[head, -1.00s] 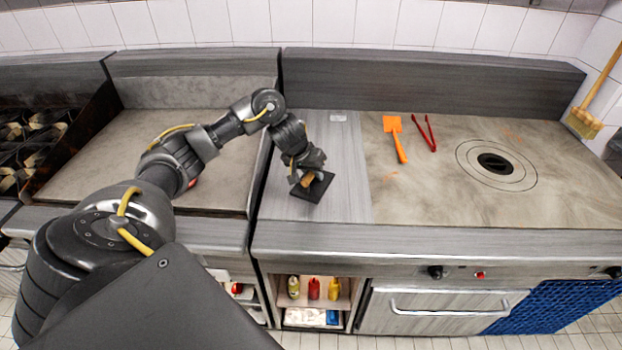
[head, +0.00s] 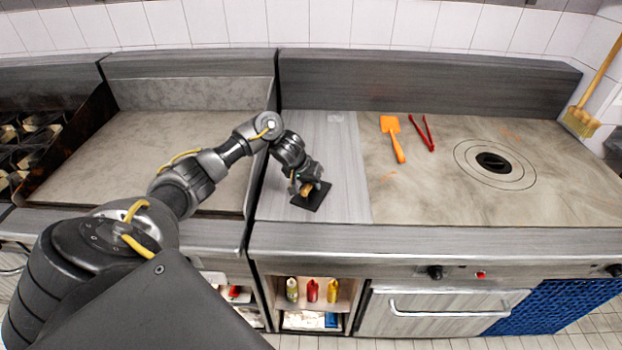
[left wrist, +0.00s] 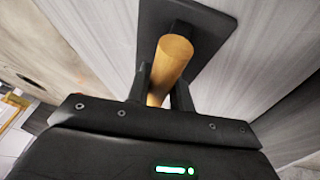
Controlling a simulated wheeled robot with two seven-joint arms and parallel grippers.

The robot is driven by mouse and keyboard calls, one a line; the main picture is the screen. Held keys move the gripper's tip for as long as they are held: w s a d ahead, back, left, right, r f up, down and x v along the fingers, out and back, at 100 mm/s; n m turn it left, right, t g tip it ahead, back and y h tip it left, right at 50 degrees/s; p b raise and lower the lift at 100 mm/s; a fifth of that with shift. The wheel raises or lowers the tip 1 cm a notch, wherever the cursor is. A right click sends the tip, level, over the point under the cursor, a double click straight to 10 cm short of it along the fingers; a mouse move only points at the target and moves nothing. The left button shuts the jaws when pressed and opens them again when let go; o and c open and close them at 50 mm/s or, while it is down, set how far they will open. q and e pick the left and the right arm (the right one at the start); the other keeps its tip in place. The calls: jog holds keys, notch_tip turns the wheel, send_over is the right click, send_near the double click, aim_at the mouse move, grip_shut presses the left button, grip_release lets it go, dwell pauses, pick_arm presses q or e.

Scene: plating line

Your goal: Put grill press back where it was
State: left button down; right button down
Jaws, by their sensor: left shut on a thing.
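The grill press (head: 314,199) is a flat black plate with a wooden handle. It is at the grey steel counter section (head: 340,160) in the head view, left of the stone-coloured cooktop. My left gripper (head: 305,188) is shut on its handle. In the left wrist view the wooden handle (left wrist: 171,68) sits between the two fingers of my left gripper (left wrist: 160,88), with the black plate (left wrist: 205,30) beyond it. I cannot tell whether the plate touches the counter. My right gripper is not in view.
An orange spatula (head: 393,138) and red tongs (head: 423,133) lie on the cooktop (head: 430,190), right of the press. A round burner plate (head: 494,163) is farther right. Bottles (head: 312,290) stand on a shelf below the counter. The counter behind the press is clear.

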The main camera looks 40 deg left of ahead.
pick_arm(q)
jog(key=shift+r, duration=0.1)
jog(key=c, duration=1.6)
grip_release()
jog(key=shift+f, duration=0.2)
jog(key=shift+c, duration=0.2)
jog(key=o, duration=0.4)
jog(key=shift+r, duration=0.1)
jog(key=shift+r, duration=0.15)
jog(key=d+p+v, duration=0.1)
jog(key=p+v, duration=0.1)
jog(key=v, duration=1)
jog(key=shift+a, duration=0.4)
